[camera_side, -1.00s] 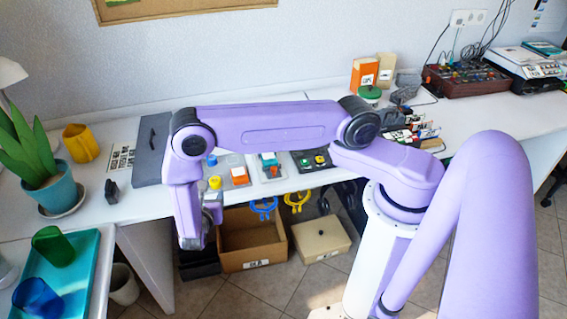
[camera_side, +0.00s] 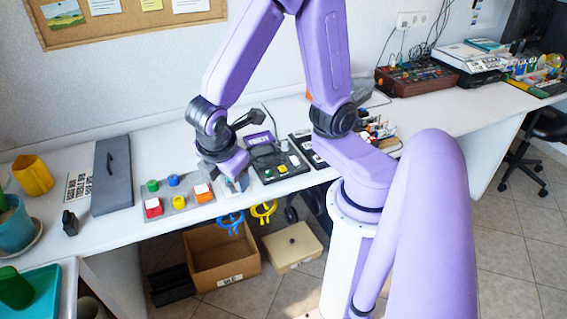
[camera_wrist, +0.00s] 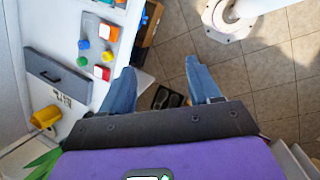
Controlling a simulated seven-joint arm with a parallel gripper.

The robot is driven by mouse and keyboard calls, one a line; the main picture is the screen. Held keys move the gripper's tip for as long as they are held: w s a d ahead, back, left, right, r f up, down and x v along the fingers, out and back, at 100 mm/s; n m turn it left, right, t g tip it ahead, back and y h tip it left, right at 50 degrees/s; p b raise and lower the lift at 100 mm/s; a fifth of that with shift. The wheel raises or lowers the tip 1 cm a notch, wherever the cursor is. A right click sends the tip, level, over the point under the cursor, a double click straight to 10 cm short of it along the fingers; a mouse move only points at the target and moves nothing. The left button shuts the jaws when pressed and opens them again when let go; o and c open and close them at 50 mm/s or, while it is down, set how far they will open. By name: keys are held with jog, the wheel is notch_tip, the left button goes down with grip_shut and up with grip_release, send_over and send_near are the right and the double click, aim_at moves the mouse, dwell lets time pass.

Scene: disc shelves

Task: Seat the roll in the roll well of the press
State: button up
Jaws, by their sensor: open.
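My gripper (camera_side: 238,184) is at the table's front edge, right of the grey panel (camera_side: 163,213) with coloured blocks and round knobs. In the wrist view my gripper (camera_wrist: 162,84) has its two blue-grey fingers wide apart, with only floor and a dark item far below between them. A dark device (camera_side: 284,172) with a yellow and a white part lies right of my gripper, with a purple-topped piece (camera_side: 258,140) behind it. I cannot tell which thing is the press, and I cannot make out the roll or its well.
A grey flat case (camera_side: 112,178), a yellow cup (camera_side: 32,175) and a small black item (camera_side: 69,223) are on the table's left. A cardboard box (camera_side: 222,258) and a beige box (camera_side: 292,248) stand on the floor below. Blue and yellow rings hang at the front edge.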

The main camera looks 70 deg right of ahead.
jog(key=s+d+r+m+g+y, duration=0.1)
jog(key=s+d+r+m+y, duration=0.1)
jog(key=s, duration=0.8)
jog(key=shift+r+y, duration=0.85)
jog(key=shift+y, duration=0.35)
jog(key=shift+o, duration=0.5)
jog(key=shift+s+r, duration=0.15)
jog(key=shift+s, duration=0.35)
jog(key=shift+w, duration=0.1)
